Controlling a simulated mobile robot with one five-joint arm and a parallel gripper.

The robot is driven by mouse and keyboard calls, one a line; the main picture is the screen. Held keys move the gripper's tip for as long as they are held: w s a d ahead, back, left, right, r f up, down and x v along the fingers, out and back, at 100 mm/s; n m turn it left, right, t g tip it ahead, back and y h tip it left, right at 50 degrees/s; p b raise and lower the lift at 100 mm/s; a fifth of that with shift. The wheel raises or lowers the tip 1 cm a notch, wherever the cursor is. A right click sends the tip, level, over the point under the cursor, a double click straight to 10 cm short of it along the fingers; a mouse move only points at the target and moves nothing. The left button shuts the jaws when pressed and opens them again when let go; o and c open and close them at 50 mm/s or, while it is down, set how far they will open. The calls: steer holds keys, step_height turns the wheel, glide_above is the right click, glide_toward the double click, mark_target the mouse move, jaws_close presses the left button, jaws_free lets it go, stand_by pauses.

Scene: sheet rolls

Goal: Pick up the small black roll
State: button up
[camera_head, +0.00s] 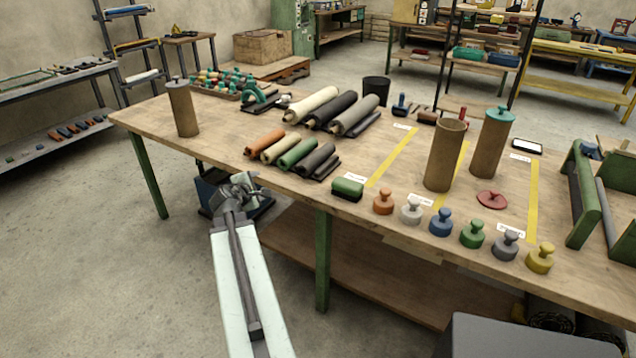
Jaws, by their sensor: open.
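The small black roll (315,159) lies on the wooden workbench (225,133), at the right end of a row of small rolls. Left of it lie a green roll (297,153), a beige roll (280,146) and an orange roll (264,141). A thin dark piece (328,168) lies close against its right side. My gripper (243,183) is open and empty. It appears in front of the bench's near edge, left of and nearer than the black roll, apart from it. Its fingers are small and partly unclear in this view.
Larger cream (311,104), black (331,110) and grey (355,115) rolls lie behind the row. A green block (347,189) and several coloured knobs line the near edge to the right. A brown cylinder (182,110) stands at left. Bare bench top lies left of the small rolls.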

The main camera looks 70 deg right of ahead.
mark_target(304, 171)
steer(key=s+d+n+g+h+b, duration=0.1)
steer(key=s+d+n+h+b, duration=0.15)
steer(key=s+d, duration=0.7)
steer(key=shift+y, duration=0.25)
steer(key=x, duration=0.2)
steer(key=b+x, duration=0.1)
steer(key=x, duration=0.1)
steer(key=f+b+x, duration=0.1)
steer(key=x, duration=0.1)
steer(key=shift+s, duration=0.35)
steer(key=shift+a+r, duration=0.1)
jaws_close()
